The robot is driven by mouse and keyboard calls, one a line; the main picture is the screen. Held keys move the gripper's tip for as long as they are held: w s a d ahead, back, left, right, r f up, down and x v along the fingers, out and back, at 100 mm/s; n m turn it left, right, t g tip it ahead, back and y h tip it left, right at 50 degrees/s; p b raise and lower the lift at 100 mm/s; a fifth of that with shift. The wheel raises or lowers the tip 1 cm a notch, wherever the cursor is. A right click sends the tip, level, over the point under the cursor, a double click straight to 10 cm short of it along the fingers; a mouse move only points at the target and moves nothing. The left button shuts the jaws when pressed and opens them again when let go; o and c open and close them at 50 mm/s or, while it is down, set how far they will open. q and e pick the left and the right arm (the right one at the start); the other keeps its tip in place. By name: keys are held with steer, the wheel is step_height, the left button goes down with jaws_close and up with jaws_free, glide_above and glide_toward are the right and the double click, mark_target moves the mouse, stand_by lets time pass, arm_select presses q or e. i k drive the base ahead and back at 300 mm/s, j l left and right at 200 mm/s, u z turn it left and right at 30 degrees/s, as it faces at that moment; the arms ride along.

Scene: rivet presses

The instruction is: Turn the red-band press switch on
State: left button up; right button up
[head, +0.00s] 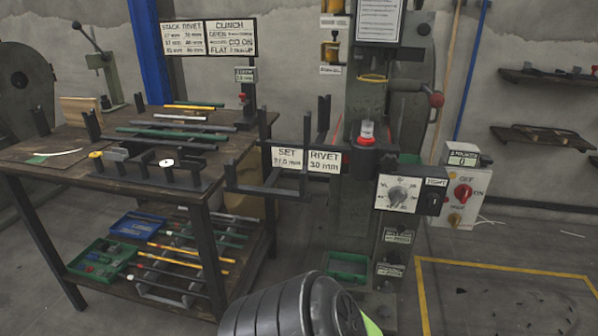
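A grey press (385,98) stands right of centre, with red edging around its work area. A white control box (443,226) is on its right side. The box carries a red rotary switch (463,192), with an OFF label above it and an ON label to its right. The switch's pointing direction is too small to tell. A smaller orange knob (454,219) sits below it. A black ribbed part of my own arm enters at the bottom centre, with a bit of green beside it. Neither gripper's fingers are visible.
A dial panel (398,196) with a black knob (433,203) sits left of the control box. A wooden workbench (60,175) with rods and racks stands at left. Wall shelves (545,138) hang at right. Yellow floor tape (500,266) marks open floor at lower right.

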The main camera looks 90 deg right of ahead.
mark_target(462, 192)
steer(key=z, duration=3.8)
